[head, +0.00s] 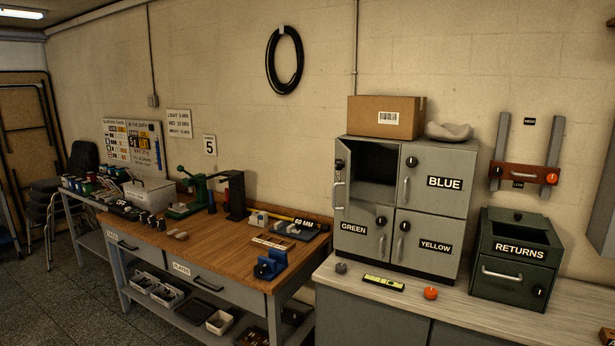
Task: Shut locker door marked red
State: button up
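The grey locker (428,155) stands on the counter at the right, with doors in two rows. Its upper left compartment (371,169) is open, dark inside, and looks empty. The door of that compartment (340,199) is swung out to the left and seen nearly edge-on, with a handle and a dark knob. No red mark can be read on it from here. The doors marked BLUE (440,180), GREEN (360,229) and YELLOW (425,242) look shut. My gripper is not in view.
A cardboard box (385,116) and a pale lumpy thing (449,131) sit on the locker. A green RETURNS box (514,264) stands to its right. A level (383,283), a red-orange ball-like thing (430,293) and a grey knob (341,268) lie in front. A wooden workbench (215,240) is at the left.

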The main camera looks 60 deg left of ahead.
aim_at(341, 187)
jog(key=u, duration=2.15)
jog(key=k, duration=0.65)
jog(key=u, duration=0.55)
jog(key=i, duration=0.45)
jog(key=u, duration=0.55)
jog(key=i, duration=1.1)
jog(key=z, duration=0.8)
